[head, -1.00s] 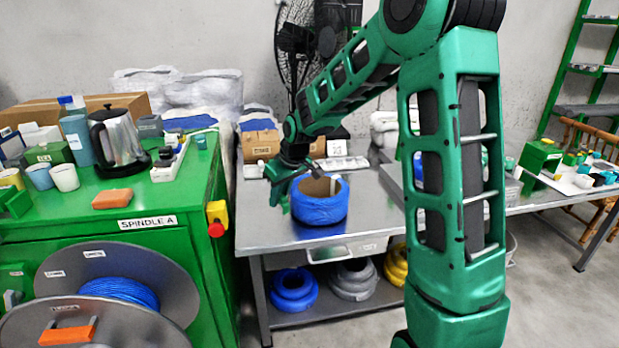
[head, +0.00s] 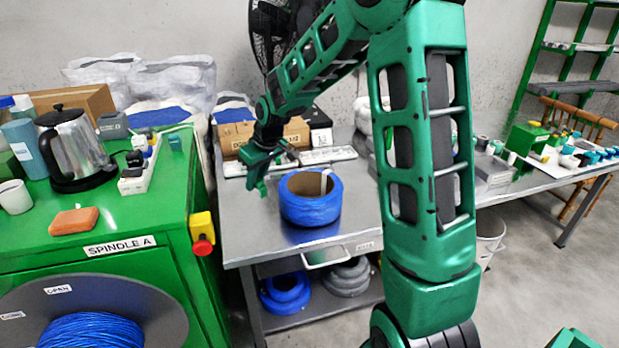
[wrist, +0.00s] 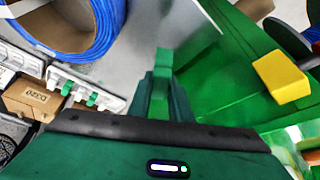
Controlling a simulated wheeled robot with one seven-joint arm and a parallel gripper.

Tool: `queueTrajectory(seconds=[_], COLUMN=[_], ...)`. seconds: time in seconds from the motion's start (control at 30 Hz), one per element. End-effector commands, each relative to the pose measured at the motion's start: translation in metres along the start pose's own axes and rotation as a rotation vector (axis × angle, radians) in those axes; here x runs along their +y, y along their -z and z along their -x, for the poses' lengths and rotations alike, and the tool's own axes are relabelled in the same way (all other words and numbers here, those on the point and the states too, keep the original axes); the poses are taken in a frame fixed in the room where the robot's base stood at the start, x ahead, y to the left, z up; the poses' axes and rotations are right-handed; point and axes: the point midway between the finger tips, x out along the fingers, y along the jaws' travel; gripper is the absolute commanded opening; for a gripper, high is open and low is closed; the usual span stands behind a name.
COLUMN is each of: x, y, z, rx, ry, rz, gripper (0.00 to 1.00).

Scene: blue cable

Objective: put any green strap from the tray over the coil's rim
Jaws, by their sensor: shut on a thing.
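The coil (head: 310,209) is a ring of blue cable with a brown inner core, lying on the steel table. It also shows at the top left of the wrist view (wrist: 108,28). A pale tab sits at its rim. The tray (head: 340,154) is a pale strip behind the coil; in the wrist view (wrist: 110,104) it holds small green straps (wrist: 92,100). My gripper (head: 261,186) is left of the coil and apart from it, pointing down. In the wrist view it (wrist: 160,85) is shut on a brighter green piece, apparently a green strap (wrist: 162,60); its far end is hard to separate from the fingers.
A green cabinet (head: 140,215) stands left of the table, with a yellow-and-red stop button (head: 202,233), kettle (head: 75,150) and orange block (head: 74,221) on or at it. Cardboard boxes (head: 235,138) stand behind the tray. The table (head: 250,235) is clear in front of the coil.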

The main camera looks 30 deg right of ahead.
Motion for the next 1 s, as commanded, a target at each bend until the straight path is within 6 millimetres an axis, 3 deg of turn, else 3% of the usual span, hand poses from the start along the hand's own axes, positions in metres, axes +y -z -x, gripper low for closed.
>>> queueTrajectory(seconds=[0.17,0.3,0.5,0.67,1.0], x=[0.027,0.071,0.119,0.136,0.137], y=[-0.016,-0.045,-0.082,-0.095,-0.103], z=[0.002,0.007,0.019,0.024,0.011], rx=[-0.012,-0.021,-0.01,0.0,-0.002], ry=[-0.06,-0.156,-0.274,-0.315,-0.318], rz=[-0.149,-0.388,-0.666,-0.761,-0.769], gripper=[0.0,0.0,0.0,0.0,0.0])
